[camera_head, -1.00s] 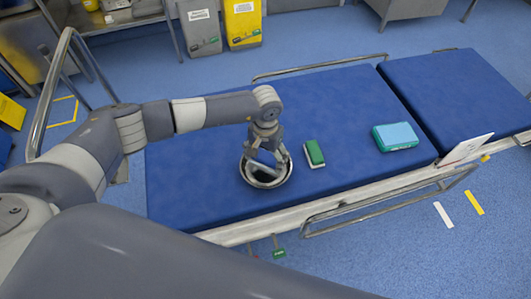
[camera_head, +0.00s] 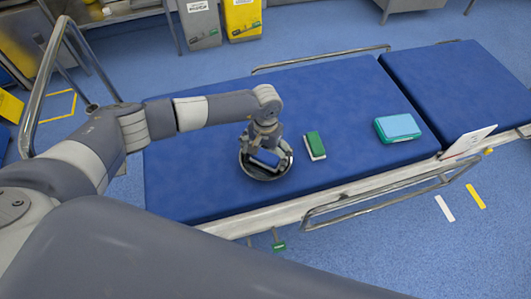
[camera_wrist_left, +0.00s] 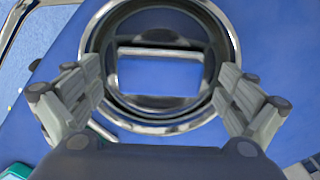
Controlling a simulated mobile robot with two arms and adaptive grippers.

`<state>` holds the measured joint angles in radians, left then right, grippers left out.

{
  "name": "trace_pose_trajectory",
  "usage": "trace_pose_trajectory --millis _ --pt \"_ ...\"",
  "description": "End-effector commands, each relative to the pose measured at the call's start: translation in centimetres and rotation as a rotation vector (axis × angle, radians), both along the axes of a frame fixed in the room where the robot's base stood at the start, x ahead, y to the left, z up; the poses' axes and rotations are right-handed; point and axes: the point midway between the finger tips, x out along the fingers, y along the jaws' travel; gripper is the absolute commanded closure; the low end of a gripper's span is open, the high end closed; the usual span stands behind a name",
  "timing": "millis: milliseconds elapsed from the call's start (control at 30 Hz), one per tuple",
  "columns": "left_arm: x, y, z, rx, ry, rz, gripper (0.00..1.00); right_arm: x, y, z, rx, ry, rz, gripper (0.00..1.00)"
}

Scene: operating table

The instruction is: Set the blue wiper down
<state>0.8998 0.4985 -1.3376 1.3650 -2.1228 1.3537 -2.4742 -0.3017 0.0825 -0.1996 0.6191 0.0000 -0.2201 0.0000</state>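The blue wiper (camera_head: 264,158) lies inside a round metal bowl (camera_head: 266,178) on the blue table pad. In the left wrist view, the wiper (camera_wrist_left: 160,75) is a blue rectangle with a pale upper edge, within the bowl's shiny rim (camera_wrist_left: 150,127). My left gripper (camera_head: 267,149) is right over the bowl, pointing down. In the wrist view, its fingers (camera_wrist_left: 160,98) are spread wide on both sides, with gaps between them and the wiper. The wiper's underside is hidden. My right gripper is out of view.
A green-and-white sponge-like block (camera_head: 315,146) lies just right of the bowl. A teal box with a light blue top (camera_head: 397,127) lies farther right. A metal rail (camera_head: 380,197) runs along the near edge. The pad's far side is clear.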

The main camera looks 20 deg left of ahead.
Motion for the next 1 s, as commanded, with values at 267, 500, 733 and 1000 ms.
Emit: trace_pose_trajectory --millis 267,500,733,1000 --pt "0.0 0.0 0.0 0.0 0.0 0.0 0.0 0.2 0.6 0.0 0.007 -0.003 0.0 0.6" --pt "0.0 0.0 0.0 0.0 0.0 0.0 0.0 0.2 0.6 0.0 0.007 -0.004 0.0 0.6" --pt "0.0 0.0 0.6 0.0 -0.001 0.0 0.0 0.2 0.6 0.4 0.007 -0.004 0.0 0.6" --pt "0.1 0.0 4.4 0.0 -0.002 -0.001 0.0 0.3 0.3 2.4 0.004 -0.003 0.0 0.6"
